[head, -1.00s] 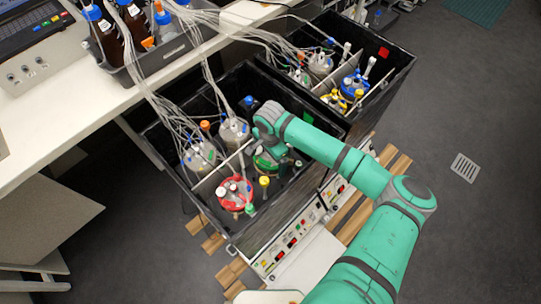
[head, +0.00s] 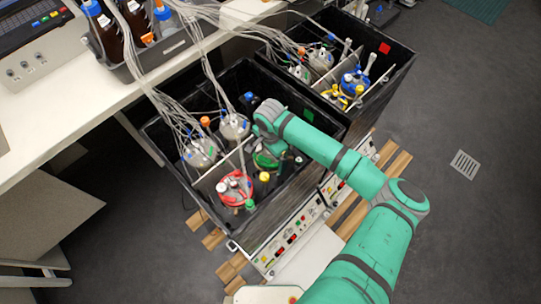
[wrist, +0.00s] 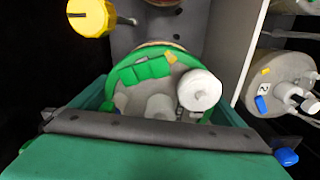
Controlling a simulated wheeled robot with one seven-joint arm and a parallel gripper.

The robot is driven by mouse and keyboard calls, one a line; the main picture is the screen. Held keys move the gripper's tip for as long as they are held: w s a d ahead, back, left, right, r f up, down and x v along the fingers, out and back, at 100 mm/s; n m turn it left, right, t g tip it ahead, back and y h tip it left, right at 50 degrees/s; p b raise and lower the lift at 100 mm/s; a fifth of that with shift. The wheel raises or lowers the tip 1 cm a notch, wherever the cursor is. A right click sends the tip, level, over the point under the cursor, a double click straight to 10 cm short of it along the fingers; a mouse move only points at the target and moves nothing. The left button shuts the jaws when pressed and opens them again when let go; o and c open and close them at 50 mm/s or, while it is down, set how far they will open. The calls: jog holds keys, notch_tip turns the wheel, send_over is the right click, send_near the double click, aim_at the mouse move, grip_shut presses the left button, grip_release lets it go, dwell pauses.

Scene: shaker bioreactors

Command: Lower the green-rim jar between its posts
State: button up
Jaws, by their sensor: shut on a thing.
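The green-rim jar (head: 266,161) is inside the near black box, at the right of a thin pale divider. My gripper (head: 267,125) reaches down over it from the right, and the arm hides part of the jar. In the wrist view the jar's green rim (wrist: 146,71), grey lid and a white cap show between my two green fingers (wrist: 160,108). The gripper is shut on the jar. A yellow knob (wrist: 92,18) on a metal rod stands beside it at the upper left. The jar's base and its contact with the box floor are hidden, and I cannot make out its posts clearly.
A red-rim jar (head: 236,188) stands in front of it at the left. Grey-lidded jars (head: 200,152) with many tubes are across the divider (wrist: 236,40). The box wall (head: 300,185) is close on the right. A second box (head: 398,64) stands behind.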

aim_at(271, 159)
jog(key=shift+f, duration=2.65)
dwell(2.4)
jog(key=o, duration=1.2)
notch_tip(271, 159, up, 11)
jog(key=shift+f, duration=0.1)
